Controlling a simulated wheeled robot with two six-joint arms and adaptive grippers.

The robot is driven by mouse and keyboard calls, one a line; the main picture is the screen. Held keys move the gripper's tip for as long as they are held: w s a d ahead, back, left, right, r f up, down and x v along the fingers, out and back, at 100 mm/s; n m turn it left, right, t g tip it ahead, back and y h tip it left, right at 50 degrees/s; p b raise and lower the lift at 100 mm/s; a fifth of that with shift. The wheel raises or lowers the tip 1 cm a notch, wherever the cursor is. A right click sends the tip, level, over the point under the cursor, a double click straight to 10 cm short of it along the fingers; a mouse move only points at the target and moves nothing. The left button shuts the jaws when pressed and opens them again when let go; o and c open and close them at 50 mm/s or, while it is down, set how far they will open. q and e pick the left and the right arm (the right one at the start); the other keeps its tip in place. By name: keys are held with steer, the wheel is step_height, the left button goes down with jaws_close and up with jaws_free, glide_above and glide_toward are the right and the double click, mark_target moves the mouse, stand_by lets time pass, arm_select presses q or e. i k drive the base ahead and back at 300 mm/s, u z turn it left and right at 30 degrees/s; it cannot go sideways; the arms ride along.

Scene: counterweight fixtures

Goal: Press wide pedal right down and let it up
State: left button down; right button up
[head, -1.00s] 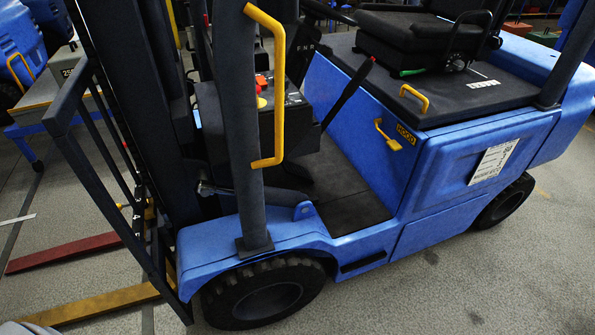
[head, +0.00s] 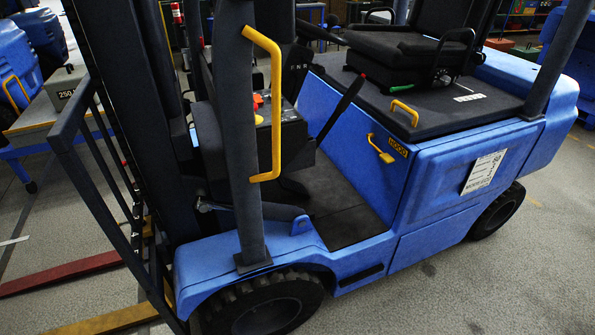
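A blue forklift (head: 345,285) fills the middle of the head view, with its open footwell facing me. The footwell has a dark floor (head: 335,215). A small dark shape (head: 295,186) at the front of the footwell, below the console, may be a pedal. It is too dark to tell whether it is the wide pedal or how far down it sits. The post and yellow grab handle (head: 275,105) partly cover that area. Neither of my grippers shows in the head view.
A dark lever (head: 340,98) leans beside the seat (head: 415,55). A yellow latch handle (head: 380,150) is on the blue side panel. The mast guard (head: 110,190) and red fork (head: 65,272) are at left. Grey floor (head: 480,285) is clear at lower right.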

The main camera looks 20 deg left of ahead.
mark_target(286, 184)
steer(key=k, duration=0.4)
steer(key=z, duration=0.8)
steer(key=i, duration=0.85)
steer(key=z, duration=0.6)
steer(key=i, duration=1.05)
steer(key=u, duration=1.1)
steer(key=i, duration=0.9)
steer(key=u, duration=1)
